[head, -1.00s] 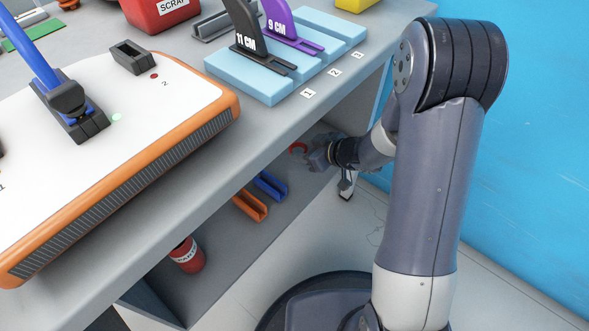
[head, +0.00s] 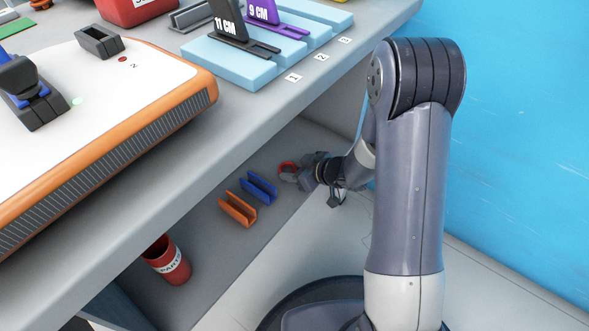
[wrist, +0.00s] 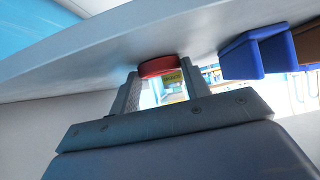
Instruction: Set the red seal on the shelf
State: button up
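The red seal (head: 289,166) is a small ring at the front of my gripper (head: 290,173), under the bench top. In the wrist view the seal (wrist: 158,66) sits between the two fingertips (wrist: 160,74), and the fingers close in on its sides. The grey shelf (head: 215,262) lies below the bench top. In the wrist view, which looks tilted over, a grey surface (wrist: 90,62) borders the seal; whether they touch I cannot tell. My gripper partly hides the seal in the head view.
A blue channel piece (head: 259,187) and an orange one (head: 237,210) stand on the shelf left of my gripper. The bench's front edge (head: 262,112) overhangs the shelf. Bare shelf shows around the pieces.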

jog(key=o, duration=0.5)
jog(key=shift+r, duration=0.25)
jog(key=shift+p+v, duration=3.05)
jog(key=shift+v, duration=2.9)
